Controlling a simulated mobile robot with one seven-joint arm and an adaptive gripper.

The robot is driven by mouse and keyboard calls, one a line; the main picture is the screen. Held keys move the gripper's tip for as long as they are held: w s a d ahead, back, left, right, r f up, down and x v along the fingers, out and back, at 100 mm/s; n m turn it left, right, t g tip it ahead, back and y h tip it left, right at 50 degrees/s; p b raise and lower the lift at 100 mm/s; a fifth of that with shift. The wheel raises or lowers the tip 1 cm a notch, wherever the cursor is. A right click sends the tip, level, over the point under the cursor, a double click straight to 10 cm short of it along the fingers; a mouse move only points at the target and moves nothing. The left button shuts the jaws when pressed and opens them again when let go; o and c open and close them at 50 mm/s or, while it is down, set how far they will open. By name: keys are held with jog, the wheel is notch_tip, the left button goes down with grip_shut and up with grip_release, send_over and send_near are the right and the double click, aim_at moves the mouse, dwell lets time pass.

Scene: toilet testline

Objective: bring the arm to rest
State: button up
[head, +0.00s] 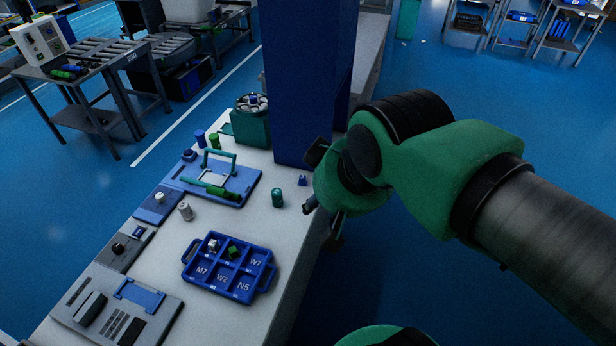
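My arm, green with dark joints, reaches in from the right in the head view. My gripper (312,178) is at its end, over the right edge of the white bench (215,230). Only small dark parts of the gripper show beside the wrist. I cannot see whether its fingers are open or shut, or whether they hold anything. A green cylinder (277,198) stands on the bench just left of the gripper. A small blue part (303,180) sits near the bench's right edge, close to the gripper.
A blue column (308,80) rises behind the gripper. A blue compartment tray (228,266) with small parts lies on the bench. A fixture with a green handle (215,180) and a round green device (252,120) stand farther back. Blue floor (480,90) lies open beyond.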

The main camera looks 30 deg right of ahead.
notch_tip(320, 180, down, 3)
jog(key=b, duration=0.3)
jog(key=shift+f, duration=0.1)
